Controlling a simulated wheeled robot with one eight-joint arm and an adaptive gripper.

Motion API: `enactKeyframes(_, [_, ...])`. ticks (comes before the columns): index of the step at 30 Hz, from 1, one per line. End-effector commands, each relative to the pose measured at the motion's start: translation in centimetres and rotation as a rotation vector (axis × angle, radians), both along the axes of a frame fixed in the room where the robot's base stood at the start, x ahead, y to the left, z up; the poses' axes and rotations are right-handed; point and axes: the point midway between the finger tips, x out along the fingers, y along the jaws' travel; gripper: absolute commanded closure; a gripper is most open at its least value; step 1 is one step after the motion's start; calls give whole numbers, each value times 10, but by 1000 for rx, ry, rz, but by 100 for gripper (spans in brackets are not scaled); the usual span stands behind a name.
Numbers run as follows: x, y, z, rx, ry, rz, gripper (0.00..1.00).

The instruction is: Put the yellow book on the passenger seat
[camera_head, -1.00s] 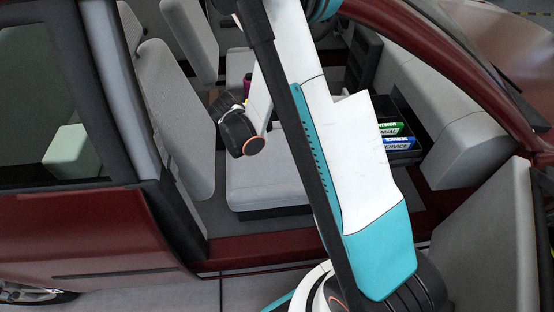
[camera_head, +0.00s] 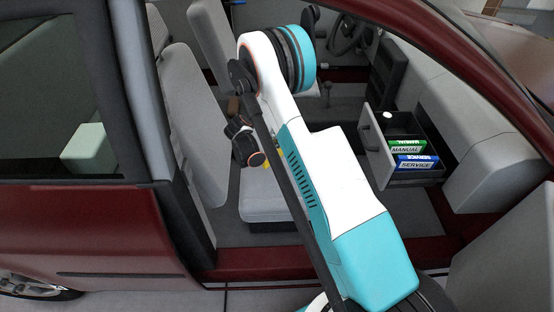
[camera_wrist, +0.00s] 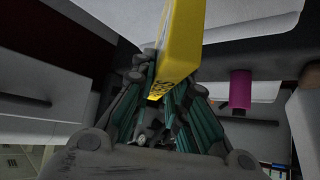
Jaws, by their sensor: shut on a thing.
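The yellow book (camera_wrist: 182,45) stands tall in the wrist view, with dark lettering on its lower part. My gripper (camera_wrist: 166,84) is shut on its lower end. In the head view my arm covers most of the gripper, and only a small yellow patch (camera_head: 267,164) shows beside my wrist. The grey passenger seat has its cushion (camera_head: 262,208) just below my wrist and its backrest (camera_head: 190,120) to the left. My gripper appears over the cushion; I cannot tell whether the book touches it.
An open drawer (camera_head: 377,148) on the right holds a green manual (camera_head: 405,147), a blue service book (camera_head: 416,162) and a small white item. A magenta cylinder (camera_wrist: 240,90) shows in the wrist view. The red door sill (camera_head: 260,267) and dashboard (camera_head: 440,90) border the opening.

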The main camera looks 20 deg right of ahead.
Motion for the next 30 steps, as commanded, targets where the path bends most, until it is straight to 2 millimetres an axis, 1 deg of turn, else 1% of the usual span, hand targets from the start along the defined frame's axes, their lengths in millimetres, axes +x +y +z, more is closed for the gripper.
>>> enactKeyframes(1, [0, 0, -15, 0, 0, 0, 100])
enactKeyframes(3, [0, 0, -28, 0, 0, 0, 100])
enactKeyframes(6, [0, 0, -39, 0, 1, 1, 100])
enactKeyframes(11, [0, 0, -46, 0, 1, 1, 100])
enactKeyframes(13, [0, 0, -52, 0, 1, 1, 100])
enactKeyframes(18, [0, 0, -78, 0, 0, 1, 100])
enactKeyframes(20, [0, 0, -85, 0, 0, 1, 100])
enactKeyframes(22, [0, 0, -88, 0, 0, 1, 100])
enactKeyframes(30, [0, 0, -87, 0, 0, 1, 100])
